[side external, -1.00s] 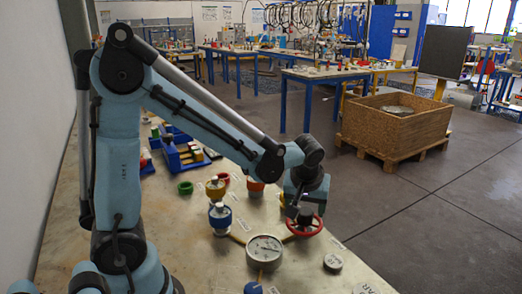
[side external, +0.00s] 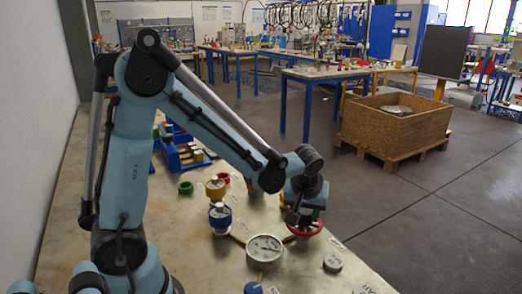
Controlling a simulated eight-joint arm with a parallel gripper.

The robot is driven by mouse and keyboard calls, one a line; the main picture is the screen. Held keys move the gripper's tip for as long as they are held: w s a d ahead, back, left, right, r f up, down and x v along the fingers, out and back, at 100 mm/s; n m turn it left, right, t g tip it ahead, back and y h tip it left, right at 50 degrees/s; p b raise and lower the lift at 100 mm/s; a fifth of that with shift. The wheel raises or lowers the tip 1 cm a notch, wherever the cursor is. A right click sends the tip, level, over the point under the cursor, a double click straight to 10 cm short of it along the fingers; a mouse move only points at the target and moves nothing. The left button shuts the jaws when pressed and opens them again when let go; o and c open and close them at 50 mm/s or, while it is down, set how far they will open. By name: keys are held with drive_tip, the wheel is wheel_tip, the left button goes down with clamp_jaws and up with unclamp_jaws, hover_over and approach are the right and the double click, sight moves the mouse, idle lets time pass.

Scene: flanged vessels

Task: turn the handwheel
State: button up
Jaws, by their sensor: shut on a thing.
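The red handwheel (side external: 306,229) stands on the workbench right of the round gauge. Its top is partly hidden by my gripper (side external: 300,218), which is over it from above. The gripper is shut on the handwheel; the exact finger contact is too small and dark to make out.
A round white-faced gauge (side external: 265,249) lies just left of the handwheel. A blue flanged vessel (side external: 220,217) and a yellow one (side external: 216,188) stand further left. A dark round puck (side external: 333,262) lies to the right. Blue bins (side external: 181,153) sit at the back. The bench's right edge is close by.

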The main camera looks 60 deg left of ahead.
drive_tip(key=shift+m, duration=0.3)
drive_tip(key=m+t+h, duration=0.1)
drive_tip(key=m, duration=0.2)
drive_tip(key=shift+s+a, duration=0.1)
drive_tip(key=m+h, duration=0.2)
drive_tip(key=m, duration=0.2)
drive_tip(key=shift+a+m, duration=0.15)
drive_tip(key=shift+m, duration=0.25)
drive_tip(key=m+h, duration=0.1)
drive_tip(key=m, duration=0.3)
drive_tip(key=shift+a+m+h, duration=0.1)
drive_tip(key=shift+m+h, duration=0.2)
drive_tip(key=shift+h, duration=0.1)
drive_tip(key=m, duration=0.2)
drive_tip(key=m+h, duration=0.1)
drive_tip(key=m, duration=0.1)
drive_tip(key=shift+a+m+g+h, duration=0.1)
drive_tip(key=shift+m+g+h, duration=0.2)
drive_tip(key=shift+g, duration=0.1)
drive_tip(key=o, duration=1)
drive_tip(key=shift+o, duration=0.2)
